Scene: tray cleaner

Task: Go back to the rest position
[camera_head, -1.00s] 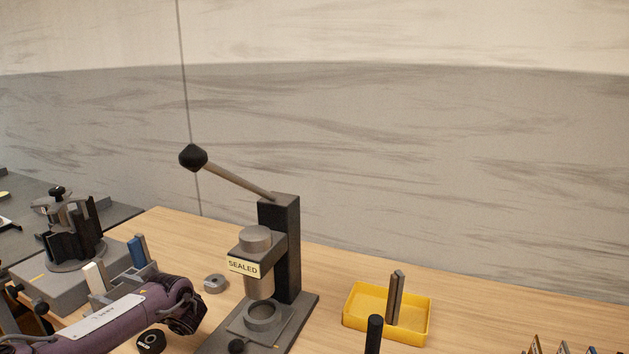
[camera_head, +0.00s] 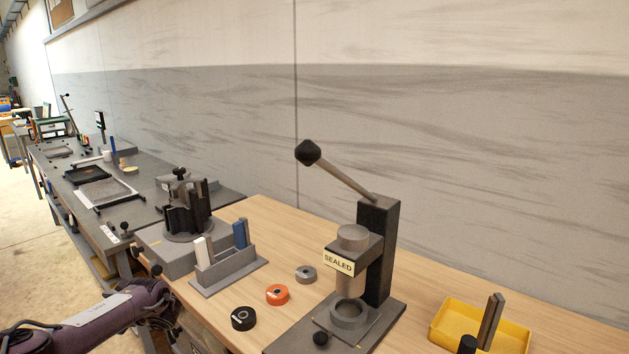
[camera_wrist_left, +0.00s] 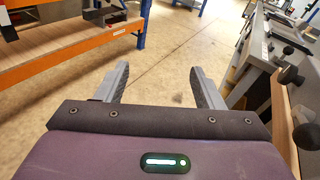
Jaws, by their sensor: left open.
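My left arm comes in at the lower left of the head view, with its wrist end (camera_head: 158,306) beside the front edge of the wooden table. In the left wrist view my left gripper (camera_wrist_left: 160,82) is open, with its two grey fingers wide apart. Nothing is between them; bare floor shows beyond. My right gripper is not in view.
A lever press (camera_head: 376,250) marked SEALED stands on the wooden table (camera_head: 275,225), with black (camera_head: 243,318), orange (camera_head: 277,294) and grey (camera_head: 306,274) rings beside it. A yellow tray (camera_head: 440,335) is at right. Orange shelving (camera_wrist_left: 75,55) and workbench edge (camera_wrist_left: 250,60) flank the floor.

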